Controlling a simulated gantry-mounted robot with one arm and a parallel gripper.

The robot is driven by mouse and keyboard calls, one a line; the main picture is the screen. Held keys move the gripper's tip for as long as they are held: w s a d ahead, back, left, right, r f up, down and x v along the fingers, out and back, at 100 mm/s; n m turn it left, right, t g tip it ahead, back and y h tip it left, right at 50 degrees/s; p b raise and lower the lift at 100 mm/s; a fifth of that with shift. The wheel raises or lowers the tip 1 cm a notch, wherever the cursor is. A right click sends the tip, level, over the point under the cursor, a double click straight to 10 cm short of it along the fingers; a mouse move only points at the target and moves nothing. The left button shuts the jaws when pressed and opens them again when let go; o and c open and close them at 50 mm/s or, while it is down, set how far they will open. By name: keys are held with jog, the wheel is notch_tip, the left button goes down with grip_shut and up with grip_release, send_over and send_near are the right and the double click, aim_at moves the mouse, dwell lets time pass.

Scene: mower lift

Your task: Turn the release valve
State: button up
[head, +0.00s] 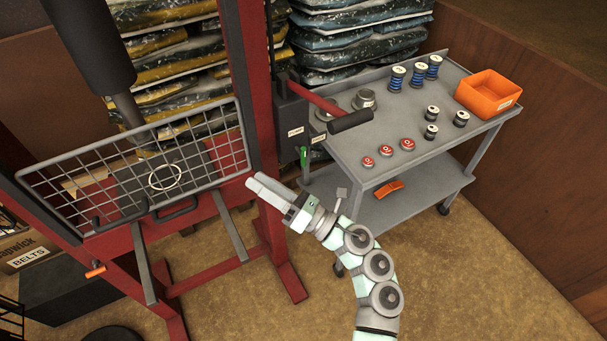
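A small green lever (303,157), which looks like the release valve, hangs under the dark pump box (292,118) on the red press frame. The box carries small white labels, too small to read surely. My gripper (252,183) is below and left of the green lever, apart from it, with its pale fingers pointing left toward the mesh guard. The fingers lie close together from this angle, and any gap between them cannot be made out. Nothing is visible in them.
A red pump handle with a black grip (350,121) sticks out right over the grey cart (362,148). The cart holds springs, red-topped parts and an orange bin (488,93). The mesh guard (140,168) stands left of my gripper. Floor is open below.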

jog(key=w+d+f+n+t+h+b, duration=0.1)
jog(key=w+d+f+n+h+b, duration=0.1)
jog(key=w+d+f+h+b, duration=0.35)
jog(key=n+t+h+b, duration=0.2)
jog(key=b, duration=0.4)
send_near(304, 152)
jog(key=x, duration=0.3)
jog(key=b+x, duration=0.1)
jog(key=x, duration=0.3)
jog(key=f+b+x, duration=0.1)
jog(key=x, duration=0.2)
jog(key=shift+w, duration=0.45)
jog(key=shift+c, duration=0.4)
grip_shut()
